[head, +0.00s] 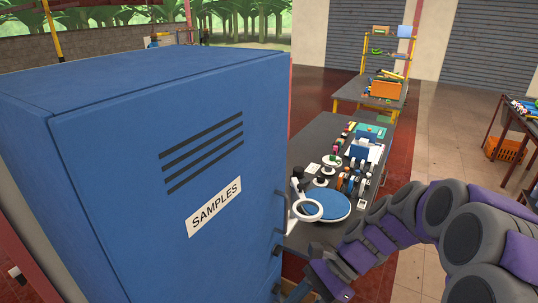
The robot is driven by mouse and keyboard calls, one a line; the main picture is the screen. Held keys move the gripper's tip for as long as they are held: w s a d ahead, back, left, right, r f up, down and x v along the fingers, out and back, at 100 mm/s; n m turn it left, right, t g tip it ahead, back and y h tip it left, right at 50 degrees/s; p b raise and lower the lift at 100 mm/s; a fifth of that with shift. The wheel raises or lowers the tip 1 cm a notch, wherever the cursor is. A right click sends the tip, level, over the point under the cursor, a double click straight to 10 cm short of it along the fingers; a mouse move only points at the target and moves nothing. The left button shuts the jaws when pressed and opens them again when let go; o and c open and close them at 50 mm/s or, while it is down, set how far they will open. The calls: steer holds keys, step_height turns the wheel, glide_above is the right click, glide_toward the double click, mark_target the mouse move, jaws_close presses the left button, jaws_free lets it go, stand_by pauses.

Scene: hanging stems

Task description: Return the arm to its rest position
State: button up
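My arm, grey with purple segments, reaches in from the lower right of the head view and bends down to the left. Its far end, with my gripper (318,275), is low in the picture, near the right edge of the blue cabinet and in front of the dark workbench. The fingertips are not clear, so I cannot tell whether it is open or shut, or whether it holds anything.
A tall blue cabinet (95,165) labelled SAMPLES fills the left. A workbench (305,148) behind my arm carries a round blue turntable (326,204), a white ring magnifier (306,211) and small items. A shelved table stands behind; an orange crate (502,148) sits at right.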

steer(key=s+d+n+t+h+b, duration=0.1)
steer(key=s+d+n+h, duration=0.3)
steer(key=s, duration=0.5)
steer(key=s+d+f+n+t+h+b, duration=0.1)
steer(key=s+d+n+h, duration=0.3)
steer(key=s+n, duration=0.5)
steer(key=shift+f+t+h+b, duration=0.3)
steer(key=shift+t+h, duration=0.2)
steer(key=shift+h, duration=0.1)
steer(key=shift+a, duration=0.15)
stand_by(0.6)
